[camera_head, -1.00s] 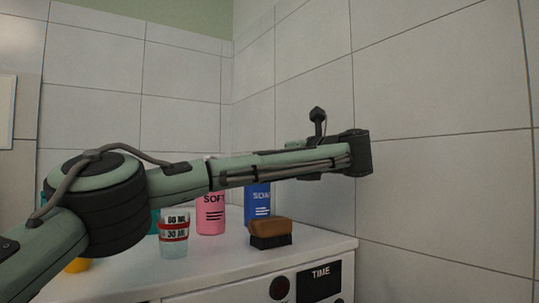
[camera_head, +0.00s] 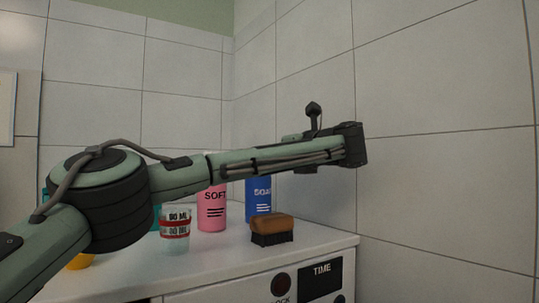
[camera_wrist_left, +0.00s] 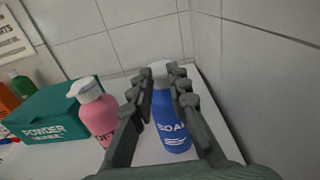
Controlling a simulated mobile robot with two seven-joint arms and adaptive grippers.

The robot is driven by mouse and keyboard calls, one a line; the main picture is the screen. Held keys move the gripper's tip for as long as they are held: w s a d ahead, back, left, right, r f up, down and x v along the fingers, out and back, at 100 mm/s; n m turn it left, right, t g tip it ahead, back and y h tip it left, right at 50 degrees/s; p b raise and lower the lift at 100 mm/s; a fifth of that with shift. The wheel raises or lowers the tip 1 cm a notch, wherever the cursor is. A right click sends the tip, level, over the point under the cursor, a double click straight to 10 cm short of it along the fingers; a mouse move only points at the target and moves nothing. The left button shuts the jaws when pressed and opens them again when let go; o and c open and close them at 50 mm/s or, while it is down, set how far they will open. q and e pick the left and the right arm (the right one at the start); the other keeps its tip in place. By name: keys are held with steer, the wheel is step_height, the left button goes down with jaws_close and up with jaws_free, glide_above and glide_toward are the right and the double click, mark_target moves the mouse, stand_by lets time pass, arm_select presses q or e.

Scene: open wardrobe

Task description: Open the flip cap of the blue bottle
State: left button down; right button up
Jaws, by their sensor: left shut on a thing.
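The blue bottle marked SOAP (camera_head: 258,203) stands upright near the back of the white counter. My left arm hides its top in the head view. In the left wrist view, the blue bottle (camera_wrist_left: 172,128) has a white cap (camera_wrist_left: 160,72). My left gripper (camera_wrist_left: 163,82) has its two dark fingers on either side of the bottle's upper part, shut on it near the cap. Whether the cap's lid is raised cannot be told. In the head view my left gripper's fingers are hidden behind my arm. My right gripper is not in view.
A pink bottle (camera_head: 212,210) stands left of the blue one. A clear measuring cup (camera_head: 175,232) and a brown brush (camera_head: 271,230) are in front. A teal powder box (camera_wrist_left: 55,110) lies further left. A tiled wall (camera_head: 440,185) is close on the right.

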arm_select(q)
steer(key=r+g+h, duration=0.2)
steer(key=g, duration=0.1)
steer(key=shift+w+a+r, duration=0.15)
steer(key=shift+w, duration=0.05)
stand_by(0.3)
steer(key=c, duration=1.4)
jaws_free()
steer(key=shift+c, duration=0.2)
steer(key=v, duration=1.2)
steer(key=shift+w+a+r, duration=0.1)
steer(key=shift+a+r, duration=0.05)
